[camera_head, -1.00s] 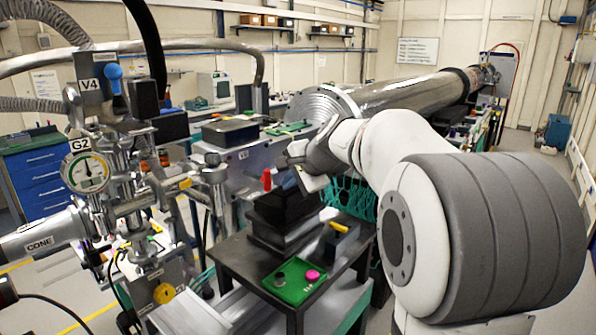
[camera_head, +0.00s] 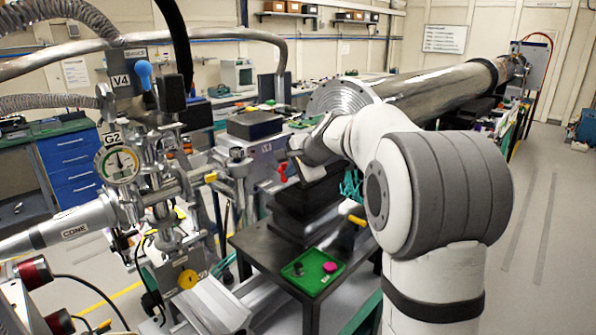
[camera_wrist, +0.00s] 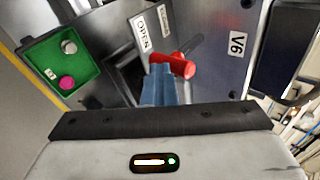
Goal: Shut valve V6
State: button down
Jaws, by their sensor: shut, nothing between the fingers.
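Valve V6 has a red handle (camera_wrist: 178,66) on a dark lever, mounted on a grey panel with a V6 label (camera_wrist: 237,42) in the wrist view. An OPEN label (camera_wrist: 144,36) is beside the handle; a second label above it is too small to read surely. My gripper (camera_wrist: 160,70) is shut and empty, its blue-grey fingertips overlapping the handle's left end in the picture. I cannot tell whether they touch it. In the head view the red handle (camera_head: 283,172) shows just left of my gripper (camera_head: 297,168), whose fingers are mostly hidden there.
A green tray (camera_head: 322,283) with a grey and a pink round piece sits on a dark table below my arm. Pipework with gauge G2 (camera_head: 118,165) and blue-handled V4 (camera_head: 145,74) stands at left. A large steel tube (camera_head: 440,90) runs behind. Floor at right is clear.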

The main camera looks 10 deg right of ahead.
aim_at(283, 167)
jog(key=w+a, duration=0.1)
jog(key=w+a+p, duration=0.1)
jog(key=shift+w, duration=0.35)
jog(key=shift+s, duration=0.1)
jog(key=shift+s+d+f+b, duration=0.15)
jog(key=shift+s+d+b, duration=0.1)
jog(key=shift+b, duration=0.3)
jog(key=s+b, duration=0.1)
jog(key=s+d, duration=0.1)
jog(key=s, duration=0.1)
jog(key=shift+b, duration=0.35)
jog(key=v, duration=1)
jog(key=shift+b, duration=0.35)
jog(key=shift+d, duration=0.15)
